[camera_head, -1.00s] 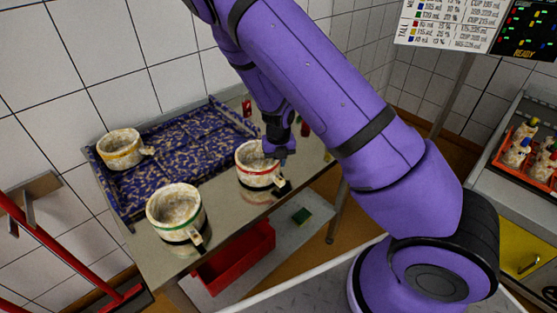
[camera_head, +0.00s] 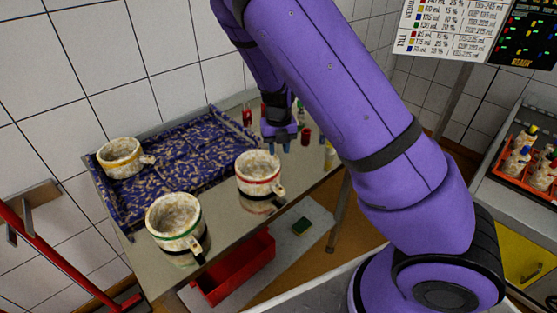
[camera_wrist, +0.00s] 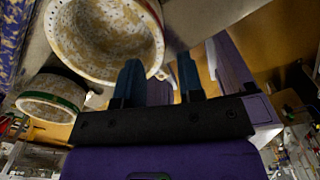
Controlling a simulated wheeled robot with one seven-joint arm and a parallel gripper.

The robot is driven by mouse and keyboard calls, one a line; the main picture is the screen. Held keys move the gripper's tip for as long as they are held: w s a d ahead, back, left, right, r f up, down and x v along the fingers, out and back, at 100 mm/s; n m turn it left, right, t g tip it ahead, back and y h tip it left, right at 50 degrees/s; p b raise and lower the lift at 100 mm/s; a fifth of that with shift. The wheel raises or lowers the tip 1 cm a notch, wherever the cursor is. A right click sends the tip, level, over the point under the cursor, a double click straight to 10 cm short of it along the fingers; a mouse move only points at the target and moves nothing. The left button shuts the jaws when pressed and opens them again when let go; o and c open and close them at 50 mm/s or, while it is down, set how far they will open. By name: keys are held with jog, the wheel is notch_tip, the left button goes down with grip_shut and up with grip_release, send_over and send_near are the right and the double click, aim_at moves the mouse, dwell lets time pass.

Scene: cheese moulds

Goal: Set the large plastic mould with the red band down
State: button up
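The mould with the red band (camera_head: 258,175) is a cream, mottled cup with a handle. It stands upright on the steel table near its front right edge in the head view. It also shows at the top left of the wrist view (camera_wrist: 95,73). My gripper (camera_head: 279,146) is above and behind it, apart from it and empty. In the wrist view the two blue fingertips (camera_wrist: 158,75) stand wide apart with nothing between them.
A mould with a green band (camera_head: 176,235) stands front left on the table (camera_head: 226,222). A mould with a yellow band (camera_head: 121,157) sits on the blue patterned mat (camera_head: 182,166). Small red items stand at the back right. A red crate (camera_head: 236,268) is below.

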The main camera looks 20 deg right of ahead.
jog(key=shift+r, duration=1.45)
jog(key=shift+s+r+n, duration=0.2)
jog(key=shift+r+n, duration=0.2)
jog(key=s+r+n+t+y, duration=0.1)
jog(key=s+r+n+y, duration=0.1)
jog(key=s+r+n, duration=0.5)
jog(key=s+r+n+y, duration=0.2)
jog(key=s+r+n, duration=0.2)
jog(key=r+n, duration=0.7)
jog(key=s+d+r+n+t+h, duration=0.1)
jog(key=s+r+n+t+h, duration=0.1)
jog(key=s+r+n, duration=0.3)
jog(key=s+d+r+n+t+h, duration=0.1)
jog(key=s+r+n, duration=0.5)
jog(key=s+n, duration=0.6)
jog(key=shift+d+n+t+h, duration=0.2)
jog(key=shift+n+t+h, duration=0.35)
jog(key=shift+n, duration=0.75)
